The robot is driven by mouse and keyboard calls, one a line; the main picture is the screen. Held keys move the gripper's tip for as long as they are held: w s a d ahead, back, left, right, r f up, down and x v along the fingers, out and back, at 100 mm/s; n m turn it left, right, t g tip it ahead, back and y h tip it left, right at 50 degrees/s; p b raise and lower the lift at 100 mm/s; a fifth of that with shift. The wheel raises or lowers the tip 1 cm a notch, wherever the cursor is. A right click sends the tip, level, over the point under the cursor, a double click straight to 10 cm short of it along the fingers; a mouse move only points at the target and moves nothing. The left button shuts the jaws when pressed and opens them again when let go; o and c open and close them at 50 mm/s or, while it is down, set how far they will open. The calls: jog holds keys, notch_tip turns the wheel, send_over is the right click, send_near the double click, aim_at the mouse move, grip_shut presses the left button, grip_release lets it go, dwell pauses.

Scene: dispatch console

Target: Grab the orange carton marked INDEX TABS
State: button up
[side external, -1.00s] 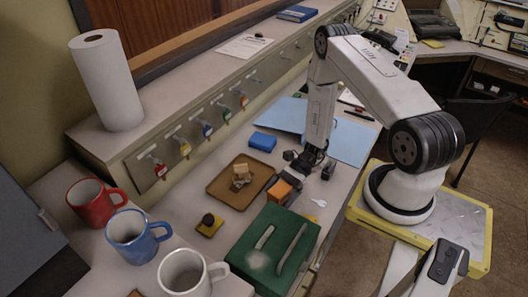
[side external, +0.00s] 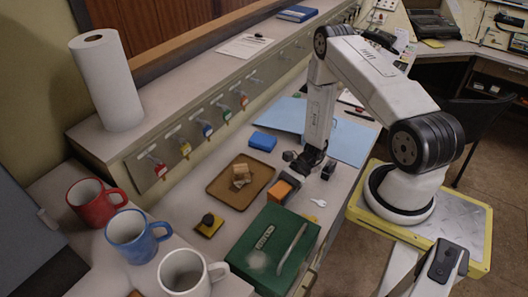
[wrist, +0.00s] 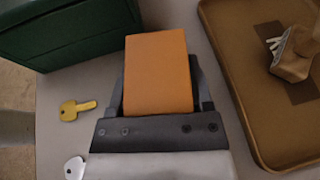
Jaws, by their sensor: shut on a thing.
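The orange carton (wrist: 158,75) stands between the two fingers of my gripper (wrist: 160,84) in the wrist view, with a finger against each side. My gripper is shut on it. In the side external view the carton (side external: 279,192) is low over the grey counter, between the brown tray and the green box, with my gripper (side external: 290,179) at it. I cannot tell whether it touches the counter. No lettering on the carton is readable.
A brown tray (side external: 214,190) holding small tan blocks is close to one side, and a green box (side external: 262,272) to the other. Mugs (side external: 131,233) stand at the front left.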

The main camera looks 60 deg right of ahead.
jog(key=shift+r, duration=0.15)
jog(key=shift+r, duration=0.75)
jog(key=s+a+r, duration=0.1)
jog(key=s+r, duration=1)
jog(key=s, duration=0.3)
jog(key=shift+a, duration=0.2)
jog(key=shift+r, duration=0.1)
jog(key=shift+w, duration=0.1)
